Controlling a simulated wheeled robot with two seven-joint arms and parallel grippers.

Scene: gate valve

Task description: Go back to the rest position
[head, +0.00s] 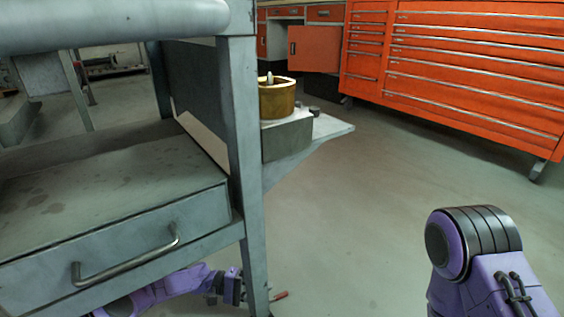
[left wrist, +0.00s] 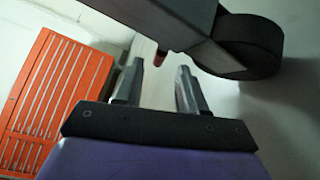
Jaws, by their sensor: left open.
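My left gripper (head: 236,288) is low down, under the grey drawer bench, beside its front leg. In the left wrist view its two fingers (left wrist: 158,88) are apart with nothing held between them. A small red-tipped part (left wrist: 161,57) shows just beyond the fingertips, by the bench leg; it also shows right of the leg in the head view (head: 279,296). The leg hides part of the gripper in the head view. My right arm shows as a purple and black link at the lower right; its gripper is outside the view.
The grey bench (head: 110,255) with its drawer fills the left side. A black caster wheel (left wrist: 252,45) is close to the left fingers. A brass-coloured round part (head: 277,102) sits on a grey block behind the leg. Orange cabinets (head: 455,75) stand behind; floor between is clear.

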